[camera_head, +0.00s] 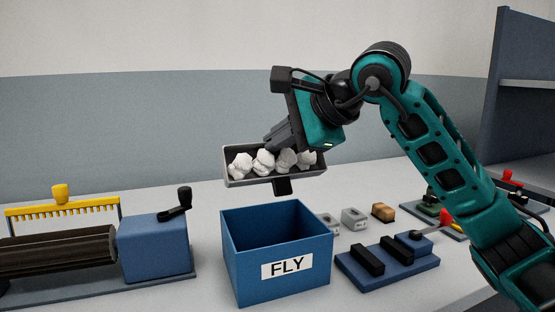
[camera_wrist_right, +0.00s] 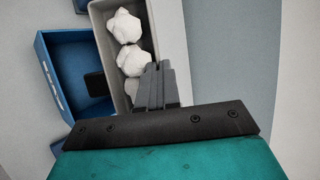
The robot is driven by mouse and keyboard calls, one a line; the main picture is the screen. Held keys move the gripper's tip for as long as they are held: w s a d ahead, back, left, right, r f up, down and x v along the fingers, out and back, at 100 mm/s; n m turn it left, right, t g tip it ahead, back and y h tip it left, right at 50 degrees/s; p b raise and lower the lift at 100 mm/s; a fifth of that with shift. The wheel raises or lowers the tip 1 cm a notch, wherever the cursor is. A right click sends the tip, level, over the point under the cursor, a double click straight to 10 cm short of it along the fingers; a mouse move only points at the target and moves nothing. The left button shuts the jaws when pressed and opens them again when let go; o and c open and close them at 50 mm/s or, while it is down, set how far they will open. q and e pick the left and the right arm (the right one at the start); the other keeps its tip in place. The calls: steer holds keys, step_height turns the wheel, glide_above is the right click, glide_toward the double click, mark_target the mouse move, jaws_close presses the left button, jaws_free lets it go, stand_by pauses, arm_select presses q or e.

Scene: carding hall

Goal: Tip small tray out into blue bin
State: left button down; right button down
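The small tray (camera_head: 243,182) is grey, holds several white fluffy lumps (camera_head: 264,161), and hangs in the air above and behind the blue bin, nearly level. My right gripper (camera_head: 281,137) reaches it from its far side, with its fingers shut at the far wall. In the right wrist view the fingers (camera_wrist_right: 156,85) overlap the tray's edge (camera_wrist_right: 106,30); the exact grip is partly hidden. A dark tab (camera_head: 283,187) sticks out on the tray's near side. The blue bin (camera_head: 240,262), labelled FLY, stands upright on the table, its visible inside empty. My left gripper is not in view.
A roller machine (camera_head: 60,248) with a yellow comb and a blue crank box (camera_head: 155,247) stands left of the bin. A blue block with black bars (camera_head: 388,264) is at right. Small grey blocks (camera_head: 354,218) and a brown one (camera_head: 383,212) lie behind it.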

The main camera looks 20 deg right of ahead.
mark_target(286, 182)
steer(key=s+f+t+b, duration=0.1)
steer(key=t+b, duration=0.1)
steer(key=b, duration=0.2)
steer(key=shift+f+n+b, duration=0.1)
steer(key=shift+n+b, duration=0.2)
steer(key=shift+b, duration=0.8)
steer(key=b, duration=0.1)
steer(key=t+b, duration=0.1)
steer(key=shift+s+f+n+t+y+b, duration=0.15)
steer(key=shift+s+n+t+y+b, duration=0.15)
steer(key=shift+y+b, duration=0.1)
steer(key=shift+s+n+t+y, duration=0.2)
steer(key=shift+n+t+y, duration=0.1)
steer(key=shift+t, duration=0.3)
steer(key=t, duration=0.1)
steer(key=f+n+t+y, duration=0.1)
steer(key=t, duration=0.1)
steer(key=shift+s+f, duration=0.15)
steer(key=shift+s, duration=0.25)
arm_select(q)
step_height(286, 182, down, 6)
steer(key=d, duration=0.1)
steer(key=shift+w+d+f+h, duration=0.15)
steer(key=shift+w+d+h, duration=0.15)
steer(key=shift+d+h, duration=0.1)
arm_select(e)
steer(key=shift+s+f+n+t+y, duration=0.1)
steer(key=shift+s+n+t+y, duration=0.1)
steer(key=shift+n+t+y, duration=0.3)
